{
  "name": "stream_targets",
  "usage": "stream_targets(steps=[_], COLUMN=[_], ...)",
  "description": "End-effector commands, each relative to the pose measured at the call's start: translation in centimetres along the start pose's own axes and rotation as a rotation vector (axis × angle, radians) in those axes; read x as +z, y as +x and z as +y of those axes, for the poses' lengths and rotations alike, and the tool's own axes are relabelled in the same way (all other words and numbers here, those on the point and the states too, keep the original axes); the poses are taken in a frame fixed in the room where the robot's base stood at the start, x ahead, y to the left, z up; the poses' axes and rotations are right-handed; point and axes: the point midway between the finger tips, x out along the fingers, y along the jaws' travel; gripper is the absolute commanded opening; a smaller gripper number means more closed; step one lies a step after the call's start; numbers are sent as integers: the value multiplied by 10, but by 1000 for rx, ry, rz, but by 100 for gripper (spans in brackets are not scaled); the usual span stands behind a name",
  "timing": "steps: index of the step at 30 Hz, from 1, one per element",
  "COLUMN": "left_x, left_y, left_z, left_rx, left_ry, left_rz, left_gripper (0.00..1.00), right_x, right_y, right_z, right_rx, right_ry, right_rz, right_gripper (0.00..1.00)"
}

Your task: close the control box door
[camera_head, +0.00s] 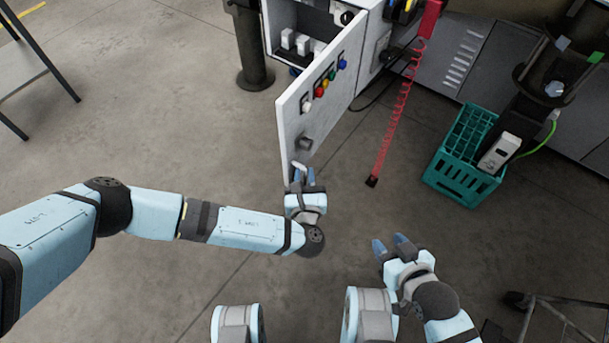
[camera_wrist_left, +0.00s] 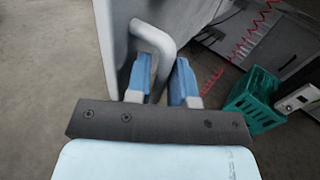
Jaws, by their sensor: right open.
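The control box (camera_head: 290,42) is open at the top centre. Its white door (camera_head: 325,95) stands swung out toward me, with several coloured buttons on its face. The grey door handle (camera_wrist_left: 152,38) is a bent bar near the door's free edge. My left gripper (camera_head: 304,176) is at that edge. My right gripper (camera_head: 391,246) is open and empty, lower right of the door, over the floor.
A teal crate (camera_head: 462,160) stands on the floor at right, a white device on its edge. A red coiled cable (camera_head: 397,120) hangs right of the door. A dark post (camera_head: 252,50) stands left of the box. A cart frame (camera_head: 565,320) is at bottom right.

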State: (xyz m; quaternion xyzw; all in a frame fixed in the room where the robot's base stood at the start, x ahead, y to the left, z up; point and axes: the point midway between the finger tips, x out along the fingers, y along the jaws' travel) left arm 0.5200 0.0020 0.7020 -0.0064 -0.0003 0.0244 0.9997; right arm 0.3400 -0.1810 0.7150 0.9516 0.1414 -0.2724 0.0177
Motion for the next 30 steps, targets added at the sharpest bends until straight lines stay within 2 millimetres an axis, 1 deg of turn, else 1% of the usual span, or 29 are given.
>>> stream_targets(steps=[9,12,20,23,26,29,30], left_x=[0,0,0,0,0,0,0], left_y=[3,3,3,6,12,22,26], left_z=[0,0,2,8,19,36,44], left_rx=[0,0,-4,-18,-47,-96,-120], left_ry=[0,0,1,2,3,4,4], left_rz=[0,0,0,0,1,2,3], left_gripper=[21,0,0,0,0,0,0], right_x=[-1,-1,-1,-2,-2,-1,-1], right_y=[-1,-1,-1,-1,-2,-2,-2], right_z=[0,0,0,0,0,0,0], right_rx=[-1,-1,-2,-1,-1,0,0], right_ry=[0,0,0,-1,-2,-2,-2], right_rz=[2,2,2,2,0,-2,-3], right_gripper=[43,43,43,43,43,43,43])
